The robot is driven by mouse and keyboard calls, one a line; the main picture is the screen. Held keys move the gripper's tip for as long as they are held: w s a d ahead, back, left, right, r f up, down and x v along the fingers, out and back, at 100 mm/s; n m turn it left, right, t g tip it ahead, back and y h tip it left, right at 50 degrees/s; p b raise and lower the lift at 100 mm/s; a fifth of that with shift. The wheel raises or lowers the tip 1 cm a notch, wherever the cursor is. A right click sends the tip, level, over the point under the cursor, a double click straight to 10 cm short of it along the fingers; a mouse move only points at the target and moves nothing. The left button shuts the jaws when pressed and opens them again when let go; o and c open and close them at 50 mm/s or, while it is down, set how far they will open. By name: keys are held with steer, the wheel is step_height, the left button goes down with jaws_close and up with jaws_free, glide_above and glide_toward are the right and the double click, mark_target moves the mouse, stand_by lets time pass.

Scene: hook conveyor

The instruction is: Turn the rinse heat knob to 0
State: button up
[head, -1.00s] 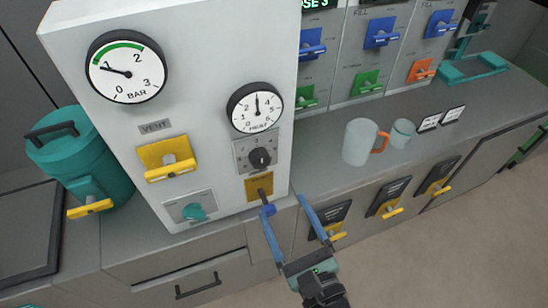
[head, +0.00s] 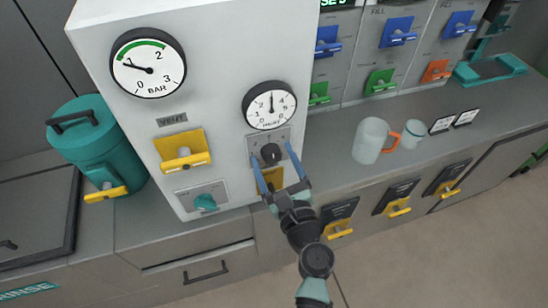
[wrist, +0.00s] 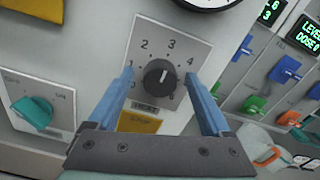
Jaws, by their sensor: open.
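The black heat knob (head: 271,153) sits on a grey dial plate (wrist: 190,50) on the white machine's front. In the wrist view the knob (wrist: 159,78) has numbers around it, a HEAT label below, and a white mark pointing up near 3. My gripper (head: 270,155) is open in front of the plate, its blue fingers on the left and right of the knob. In the wrist view a gap shows between each finger and the knob; whether the tips reach the plate I cannot tell. The heat gauge (head: 270,105) above has its needle pointing about straight up.
A yellow STOP plate (wrist: 138,122) lies just below the dial, partly behind my gripper. A yellow vent lever (head: 183,160) and a teal knob (head: 205,202) are to the left. A clear jug (head: 370,140) and a cup (head: 413,134) stand on the counter to the right.

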jaws_close()
stand_by(0.3)
steer(key=shift+f+n, duration=0.1)
steer(key=shift+n, duration=0.2)
